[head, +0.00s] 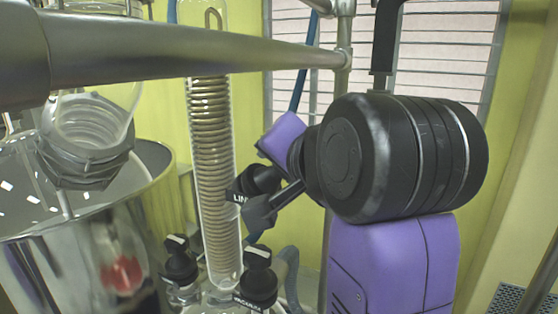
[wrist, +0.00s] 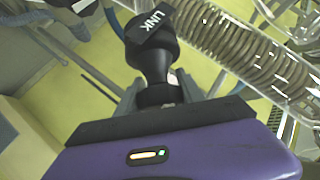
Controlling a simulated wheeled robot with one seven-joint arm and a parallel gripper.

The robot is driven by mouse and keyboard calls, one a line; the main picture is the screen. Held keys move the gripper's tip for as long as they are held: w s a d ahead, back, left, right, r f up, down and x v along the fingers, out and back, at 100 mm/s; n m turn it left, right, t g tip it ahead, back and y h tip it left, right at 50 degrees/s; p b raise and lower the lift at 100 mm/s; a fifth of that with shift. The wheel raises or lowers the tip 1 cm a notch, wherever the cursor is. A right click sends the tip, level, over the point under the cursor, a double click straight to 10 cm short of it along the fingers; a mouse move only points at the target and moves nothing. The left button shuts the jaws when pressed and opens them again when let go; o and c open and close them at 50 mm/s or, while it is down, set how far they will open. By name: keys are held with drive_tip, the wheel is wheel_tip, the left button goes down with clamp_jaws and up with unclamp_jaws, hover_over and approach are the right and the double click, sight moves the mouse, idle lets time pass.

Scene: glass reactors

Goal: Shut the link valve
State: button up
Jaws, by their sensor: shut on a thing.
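In the wrist view my gripper (wrist: 160,92) is shut on the black lower part of the valve, with one grey finger on each side. The valve's stem end is hidden behind my gripper.
Below stand a black valve labelled vacuum (head: 257,285) and another black valve (head: 180,262). A metal bar (head: 190,50) crosses above in front of the condenser. A shiny steel vessel (head: 80,250) fills the lower left. A blue tube runs behind my arm.

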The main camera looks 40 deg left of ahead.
drive_tip(key=m+h, duration=0.4)
drive_tip(key=m, duration=0.1)
drive_tip(key=shift+w+d+f, duration=0.1)
drive_tip(key=shift+d+f, duration=0.25)
drive_tip(key=shift+m+h, duration=0.3)
drive_tip(key=shift+m, duration=0.1)
drive_tip(key=o, duration=1.4)
